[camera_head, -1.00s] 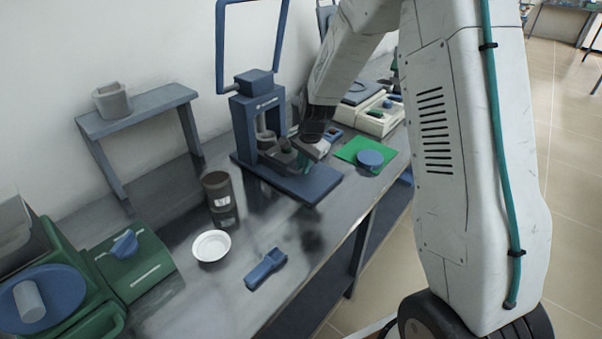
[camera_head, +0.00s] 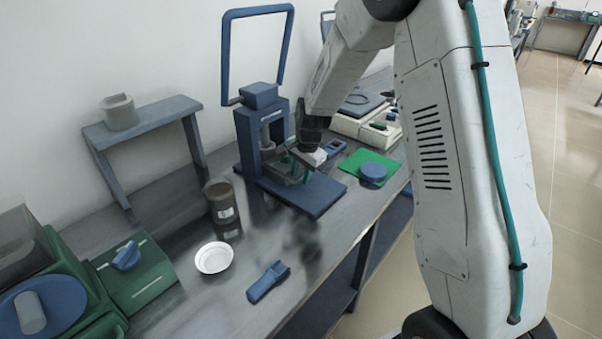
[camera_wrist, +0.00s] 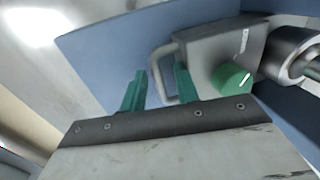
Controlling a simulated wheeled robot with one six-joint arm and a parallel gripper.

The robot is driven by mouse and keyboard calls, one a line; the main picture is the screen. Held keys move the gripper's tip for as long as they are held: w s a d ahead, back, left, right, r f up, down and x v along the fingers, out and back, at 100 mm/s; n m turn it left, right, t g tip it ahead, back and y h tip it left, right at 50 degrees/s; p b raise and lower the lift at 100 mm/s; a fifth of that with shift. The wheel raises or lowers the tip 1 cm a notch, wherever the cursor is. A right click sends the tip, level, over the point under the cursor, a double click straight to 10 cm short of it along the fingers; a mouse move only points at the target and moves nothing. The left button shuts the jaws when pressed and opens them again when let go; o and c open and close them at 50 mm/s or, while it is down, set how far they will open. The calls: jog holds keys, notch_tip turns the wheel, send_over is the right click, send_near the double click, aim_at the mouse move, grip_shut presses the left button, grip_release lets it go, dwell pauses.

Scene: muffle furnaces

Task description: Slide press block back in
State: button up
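The blue press (camera_head: 262,125) stands on its blue base plate (camera_head: 318,195) on the bench. In the wrist view, the grey press block (camera_wrist: 215,50) shows a loop handle (camera_wrist: 157,72) and a green knob (camera_wrist: 231,78). A round metal part of the press (camera_wrist: 290,50) is beside the block. My gripper (camera_wrist: 158,88) is open, with its two green fingers apart. In the head view, my gripper (camera_head: 299,172) is low over the base plate and partly hides the block.
A green mat (camera_head: 350,167) with a blue round piece (camera_head: 373,172) lies right of the press. A brown jar (camera_head: 221,200), white dish (camera_head: 214,257) and blue tool (camera_head: 268,281) are in front. A small shelf (camera_head: 150,117) stands left. The press's tall lever frame (camera_head: 284,55) rises behind.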

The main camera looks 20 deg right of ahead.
notch_tip(320, 180, up, 8)
jog(key=s, duration=0.1)
jog(key=shift+s+d+f, duration=0.15)
jog(key=shift+d, duration=0.2)
dwell(0.3)
jog(key=s+a+r+n, duration=0.1)
jog(key=s+r+n, duration=0.3)
jog(key=s, duration=0.8)
jog(key=s+r+n, duration=0.4)
jog(key=s+r, duration=0.2)
jog(key=s, duration=0.7)
jog(key=s+a+r+n+h, duration=0.1)
jog(key=s+r+n, duration=0.3)
jog(key=s, duration=0.9)
jog(key=shift+a+r+n+g, duration=0.3)
jog(key=shift+r, duration=0.15)
